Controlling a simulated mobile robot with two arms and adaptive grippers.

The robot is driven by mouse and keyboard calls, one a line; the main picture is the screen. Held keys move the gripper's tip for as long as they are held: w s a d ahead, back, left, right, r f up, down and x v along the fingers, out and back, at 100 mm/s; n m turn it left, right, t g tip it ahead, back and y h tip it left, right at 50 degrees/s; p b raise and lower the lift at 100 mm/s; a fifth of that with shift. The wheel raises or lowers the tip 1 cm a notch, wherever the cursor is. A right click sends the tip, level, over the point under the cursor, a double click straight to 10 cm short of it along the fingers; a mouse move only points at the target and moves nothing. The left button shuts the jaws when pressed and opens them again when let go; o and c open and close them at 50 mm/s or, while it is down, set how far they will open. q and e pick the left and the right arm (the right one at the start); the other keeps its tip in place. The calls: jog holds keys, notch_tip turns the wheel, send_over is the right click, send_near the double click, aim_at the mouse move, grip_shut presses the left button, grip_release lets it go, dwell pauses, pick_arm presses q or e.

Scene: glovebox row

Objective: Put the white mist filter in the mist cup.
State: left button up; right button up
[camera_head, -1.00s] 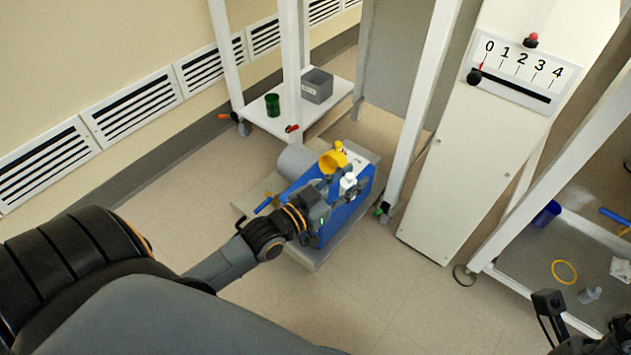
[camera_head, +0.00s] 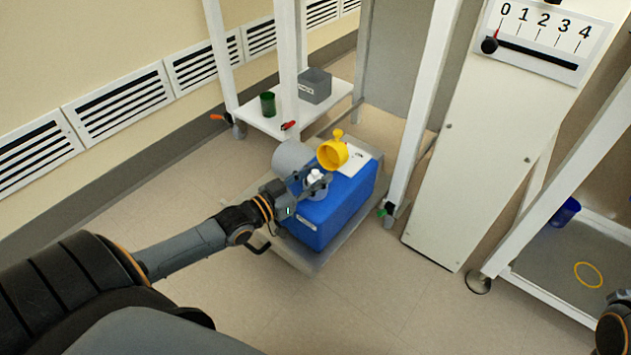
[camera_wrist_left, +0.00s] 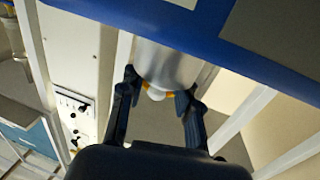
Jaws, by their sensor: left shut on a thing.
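My left gripper (camera_head: 308,186) is shut on the white mist filter (camera_head: 315,175), a small white piece over the left part of the blue pump body (camera_head: 340,209). In the left wrist view the white tip of the filter (camera_wrist_left: 156,93) shows between the two dark fingertips (camera_wrist_left: 157,95). An open yellow cup (camera_head: 331,155), which looks like the mist cup, stands tilted on top of the pump, just behind and right of the filter. The filter appears outside it. Whether the filter touches the pump's grey parts I cannot tell.
A grey cylinder (camera_head: 290,158) sits at the pump's left end. A white shelf (camera_head: 330,103) behind holds a green cup (camera_head: 268,104) and a grey bin (camera_head: 315,86). White posts and a panel with a 0 to 4 scale (camera_head: 545,40) stand right. Floor in front is clear.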

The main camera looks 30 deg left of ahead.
pick_arm(q)
jog(key=shift+f, duration=0.1)
jog(key=o, duration=0.9)
